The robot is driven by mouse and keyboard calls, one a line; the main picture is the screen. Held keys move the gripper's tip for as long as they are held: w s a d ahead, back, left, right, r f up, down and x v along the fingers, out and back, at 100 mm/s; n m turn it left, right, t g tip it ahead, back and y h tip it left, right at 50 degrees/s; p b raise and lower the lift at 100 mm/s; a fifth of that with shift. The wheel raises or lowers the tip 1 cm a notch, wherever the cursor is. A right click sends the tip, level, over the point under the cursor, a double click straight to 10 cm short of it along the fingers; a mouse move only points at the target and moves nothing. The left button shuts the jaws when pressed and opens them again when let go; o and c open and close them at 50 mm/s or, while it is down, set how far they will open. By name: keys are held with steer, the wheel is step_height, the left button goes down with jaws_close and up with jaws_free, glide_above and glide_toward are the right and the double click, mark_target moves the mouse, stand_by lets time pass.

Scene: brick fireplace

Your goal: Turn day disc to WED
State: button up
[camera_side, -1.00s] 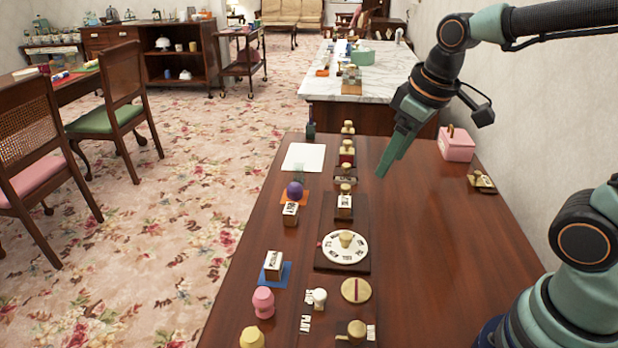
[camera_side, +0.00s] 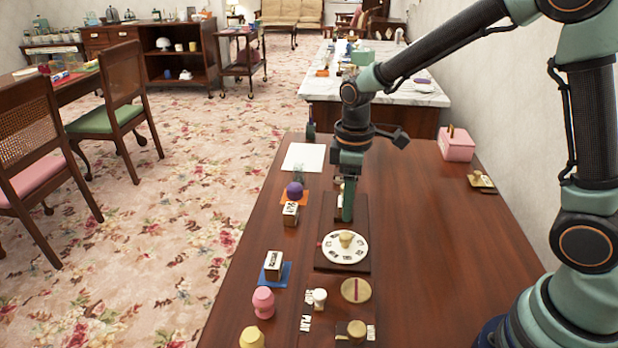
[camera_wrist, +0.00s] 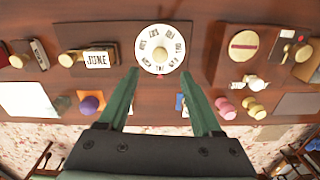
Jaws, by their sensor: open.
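The day disc (camera_side: 332,255) is a round white dial with dark lettering and a tan knob (camera_side: 345,239) at its middle, on a dark wooden base (camera_side: 362,268). A small red mark (camera_side: 319,244) shows at its left edge. The lettering is too small to read surely, so I cannot tell which day is at the mark. My gripper (camera_side: 347,218) points down just behind the disc in the side view. In the wrist view it is open and empty (camera_wrist: 160,74), its fingers apart, with the disc (camera_wrist: 149,38) and knob (camera_wrist: 160,57) ahead between and beyond the tips.
A JUNE block (camera_wrist: 101,58) sits on a neighbouring base. A purple ball-like piece (camera_side: 295,190), lettered blocks (camera_side: 273,265), pink (camera_side: 263,302) and yellow (camera_side: 252,338) pieces and a round tan disc (camera_side: 356,290) stand around. A pink box (camera_side: 456,145) is at back right. The table's right middle is clear.

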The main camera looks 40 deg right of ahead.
mark_target(346, 235)
step_height(346, 235, down, 8)
steer(key=shift+f, duration=0.2)
jaws_close()
